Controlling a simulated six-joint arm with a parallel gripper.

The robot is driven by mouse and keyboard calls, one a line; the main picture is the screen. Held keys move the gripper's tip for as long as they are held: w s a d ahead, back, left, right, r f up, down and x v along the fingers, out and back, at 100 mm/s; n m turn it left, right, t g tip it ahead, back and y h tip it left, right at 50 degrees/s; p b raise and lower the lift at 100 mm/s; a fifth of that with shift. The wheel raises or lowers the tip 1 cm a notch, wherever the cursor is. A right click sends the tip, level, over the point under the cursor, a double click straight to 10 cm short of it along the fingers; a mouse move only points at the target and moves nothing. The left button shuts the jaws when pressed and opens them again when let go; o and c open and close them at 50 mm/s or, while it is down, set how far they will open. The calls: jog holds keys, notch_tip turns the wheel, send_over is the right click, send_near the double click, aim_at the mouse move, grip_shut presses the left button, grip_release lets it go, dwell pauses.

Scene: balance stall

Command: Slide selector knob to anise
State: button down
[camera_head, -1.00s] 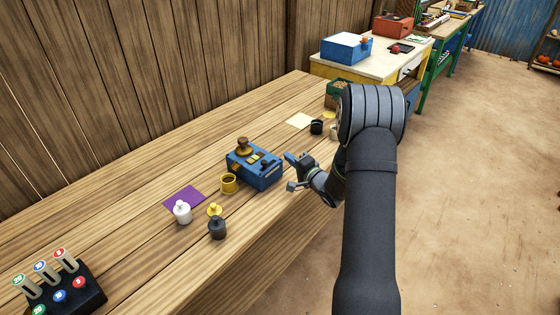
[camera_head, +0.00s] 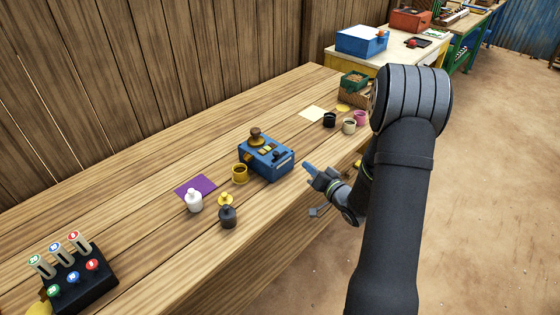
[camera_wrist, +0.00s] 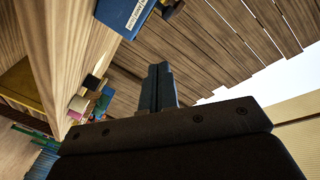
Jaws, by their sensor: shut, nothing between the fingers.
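Which of these is the selector, and any anise mark, is too small to tell. In the wrist view the box (camera_wrist: 124,14) is partly cut off at the top, with a pale label on one face. My gripper (camera_head: 309,170) is shut and empty, to the right of the box and apart from it, near the bench's front edge. Its closed fingers (camera_wrist: 158,84) also show in the wrist view.
A yellow cup (camera_head: 239,174) stands close left of the box. A white weight (camera_head: 194,201), a yellow weight (camera_head: 225,199) and a dark weight (camera_head: 228,217) stand further left by a purple card (camera_head: 187,185). Several cups stand behind my gripper, including a black one (camera_head: 329,120).

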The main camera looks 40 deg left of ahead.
jog(key=s+n, duration=0.6)
jog(key=n, duration=0.7)
jog(key=n+h, duration=0.1)
jog(key=n, duration=1)
send_near(276, 156)
jog(key=s+a, duration=0.3)
jog(key=a, duration=0.2)
jog(key=shift+t, duration=0.5)
jog(key=w, duration=0.1)
jog(key=w+a, duration=0.2)
jog(key=shift+w+f, duration=0.3)
